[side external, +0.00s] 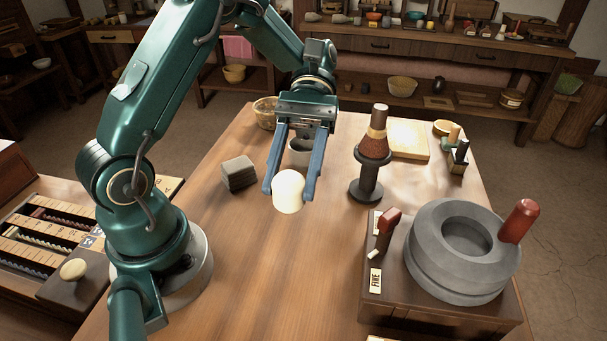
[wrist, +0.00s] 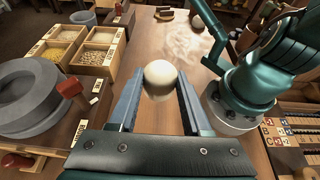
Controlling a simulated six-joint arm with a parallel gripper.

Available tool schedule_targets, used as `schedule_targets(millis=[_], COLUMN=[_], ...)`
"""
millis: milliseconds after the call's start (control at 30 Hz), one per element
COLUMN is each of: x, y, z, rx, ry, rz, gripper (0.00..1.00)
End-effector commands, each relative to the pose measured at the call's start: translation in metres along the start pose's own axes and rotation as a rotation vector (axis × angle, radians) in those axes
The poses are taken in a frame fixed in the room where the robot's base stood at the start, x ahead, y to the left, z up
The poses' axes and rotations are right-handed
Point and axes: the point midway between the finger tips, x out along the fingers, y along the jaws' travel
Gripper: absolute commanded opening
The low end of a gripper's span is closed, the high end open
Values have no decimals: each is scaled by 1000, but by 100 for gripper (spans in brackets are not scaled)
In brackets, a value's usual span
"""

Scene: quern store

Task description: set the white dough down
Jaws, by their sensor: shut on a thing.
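The white dough (side external: 289,191), a smooth pale ball, is between the blue fingers of my gripper (side external: 290,196). The gripper is shut on it, with a finger on each side. In the wrist view the dough (wrist: 160,78) sits between the fingertips. It appears to hang above the bare wooden table (side external: 250,260); the exact gap below it is hard to judge.
A grey cup (side external: 300,152) stands behind the dough. The stone quern (side external: 455,262) stands front right. Front-centre table is clear.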

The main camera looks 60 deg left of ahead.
Motion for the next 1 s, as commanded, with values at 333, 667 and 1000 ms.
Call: schedule_targets(millis=[333, 667, 1000], x=[28, 105, 138], y=[5, 31, 44], z=[-27, -41, -52], rx=[2, 1, 1], ry=[-5, -4, 0], rz=[-5, -10, -2], gripper=[0, 0, 0])
